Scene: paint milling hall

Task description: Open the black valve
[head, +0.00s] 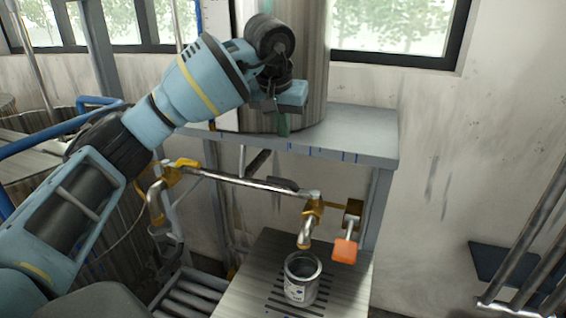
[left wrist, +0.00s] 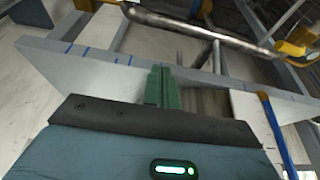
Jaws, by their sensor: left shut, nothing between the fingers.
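A dark, flat handle (head: 283,184), which looks like the black valve, sits on the horizontal metal pipe (head: 235,180) below the grey shelf. The pipe ends at a brass tap with a downward spout (head: 305,238). I cannot make out the black handle in the left wrist view. My right gripper is not in view.
An open metal can (head: 301,281) stands on a slatted stand under the spout. An orange-red handle (head: 345,250) hangs right of the tap. The grey shelf (head: 365,135) carries a large metal cylinder (head: 312,70). Dark pipes (head: 530,255) stand at the far right.

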